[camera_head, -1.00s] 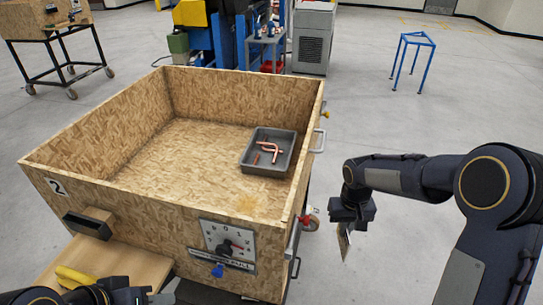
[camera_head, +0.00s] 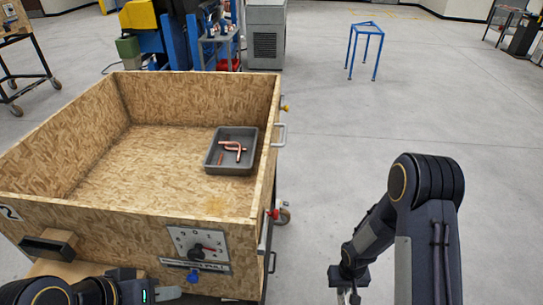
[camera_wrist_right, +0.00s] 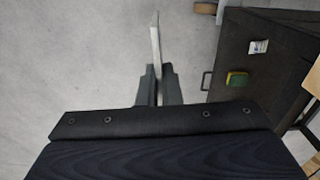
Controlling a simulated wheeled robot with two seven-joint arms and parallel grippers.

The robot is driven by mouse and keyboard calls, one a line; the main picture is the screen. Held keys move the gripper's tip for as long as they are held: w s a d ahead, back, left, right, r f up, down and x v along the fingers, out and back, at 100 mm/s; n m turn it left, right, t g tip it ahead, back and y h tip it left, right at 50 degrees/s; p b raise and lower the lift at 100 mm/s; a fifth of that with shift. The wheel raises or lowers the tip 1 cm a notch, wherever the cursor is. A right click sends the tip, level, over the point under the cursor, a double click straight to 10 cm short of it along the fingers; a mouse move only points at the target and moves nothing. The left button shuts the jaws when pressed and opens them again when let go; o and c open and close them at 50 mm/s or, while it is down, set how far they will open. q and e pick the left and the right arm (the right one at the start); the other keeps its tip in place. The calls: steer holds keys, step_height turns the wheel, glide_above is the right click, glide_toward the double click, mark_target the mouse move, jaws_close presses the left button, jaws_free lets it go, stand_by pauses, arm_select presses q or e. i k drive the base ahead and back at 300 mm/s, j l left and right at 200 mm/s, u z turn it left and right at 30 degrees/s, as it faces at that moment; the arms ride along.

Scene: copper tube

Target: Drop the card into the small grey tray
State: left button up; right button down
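A grey tray (camera_head: 213,168) sits inside the wooden crate, at its right side, with copper tube pieces (camera_head: 234,148) in it. My right gripper (camera_head: 347,292) is low at the bottom edge of the head view, right of the crate and over the floor. In the right wrist view my right gripper (camera_wrist_right: 157,88) is shut on a thin pale card (camera_wrist_right: 155,42), seen nearly edge-on and sticking out past the fingertips. My left gripper (camera_head: 165,293) is at the lower left, in front of the crate; its fingers are too small to judge.
The wooden crate (camera_head: 110,222) has high walls and a dial panel (camera_head: 200,248) on its front. A dark open holder (camera_head: 46,249) is on the front left. A blue stand (camera_head: 366,48) is far off. Floor right of the crate is clear.

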mark_target(229, 157)
steer(key=l+z, duration=0.35)
steer(key=i+l+z, duration=0.1)
steer(key=l+z, duration=0.25)
steer(key=i+l+z, duration=0.15)
steer(key=l+z, duration=0.15)
steer(key=i+l, duration=0.3)
steer(key=i, duration=0.15)
steer(key=i+l+z, duration=0.1)
steer(key=i+l, duration=0.25)
steer(key=i+u, duration=0.2)
steer(key=u, duration=0.2)
steer(key=i+u, duration=0.25)
steer(key=u, duration=0.2)
steer(key=i+l+u, duration=0.15)
steer(key=u, duration=0.25)
steer(key=i+l+u, duration=0.2)
steer(key=u, duration=0.2)
steer(key=i+l+u, duration=0.1)
steer(key=u, duration=0.4)
steer(key=i+l+u, duration=0.25)
steer(key=u, duration=0.25)
steer(key=i+l+u, duration=0.1)
steer(key=l+u, duration=0.15)
steer(key=u, duration=0.2)
steer(key=i+l+u, duration=0.1)
steer(key=l+u, duration=0.2)
steer(key=u, duration=0.2)
steer(key=l+u, duration=0.3)
steer(key=u, duration=0.2)
